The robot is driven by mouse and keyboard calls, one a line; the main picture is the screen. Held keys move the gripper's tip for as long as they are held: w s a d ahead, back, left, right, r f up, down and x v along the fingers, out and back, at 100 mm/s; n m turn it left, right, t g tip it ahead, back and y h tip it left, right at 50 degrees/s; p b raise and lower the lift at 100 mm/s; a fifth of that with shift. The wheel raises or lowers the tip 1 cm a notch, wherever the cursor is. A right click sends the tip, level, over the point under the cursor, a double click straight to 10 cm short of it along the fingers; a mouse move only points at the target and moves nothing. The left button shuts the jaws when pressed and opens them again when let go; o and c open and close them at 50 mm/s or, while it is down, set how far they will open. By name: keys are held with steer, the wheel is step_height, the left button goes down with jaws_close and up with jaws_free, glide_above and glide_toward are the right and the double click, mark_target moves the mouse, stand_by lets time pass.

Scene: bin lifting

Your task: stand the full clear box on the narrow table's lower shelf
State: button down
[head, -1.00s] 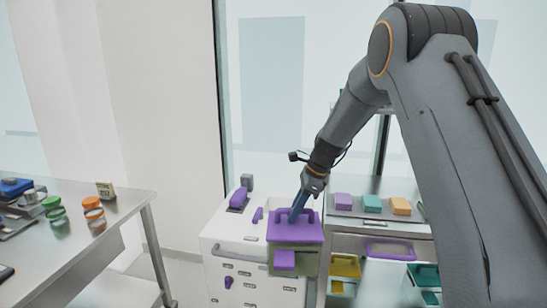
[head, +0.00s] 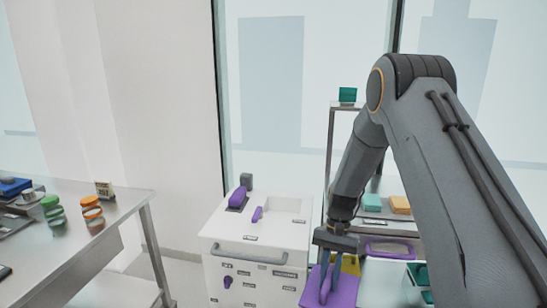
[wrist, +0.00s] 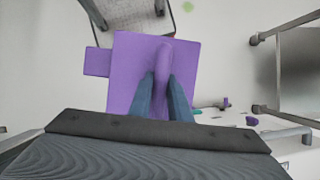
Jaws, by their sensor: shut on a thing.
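A box with a flat purple lid (head: 345,289) hangs from my gripper (head: 326,284). In the wrist view, the two blue fingers of my gripper (wrist: 160,92) are shut on the raised handle of the purple lid (wrist: 128,72). A purple tab sticks out from one side. The box's walls and contents are hidden under the lid now. The box is low, in front of the right-hand rack and right of the white cabinet. A steel table (head: 128,203) with a lower shelf (head: 115,291) stands at the left; I cannot tell whether it is the narrow table.
The white cabinet (head: 225,228) has a handle bar and purple items on top. A yellow bin (head: 350,264), a teal bin (head: 418,273) and a purple-rimmed tray (head: 388,248) sit in the rack close by. Table legs show at the right in the wrist view.

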mark_target(341, 303)
steer(key=s+d+f+n, duration=0.1)
steer(key=s+d+f+n+h, duration=0.1)
steer(key=s+n, duration=0.1)
steer(key=s+d+f+n, duration=0.1)
steer(key=s, duration=0.1)
steer(key=shift+f+n+h, duration=0.25)
steer(key=shift+n+h, duration=0.15)
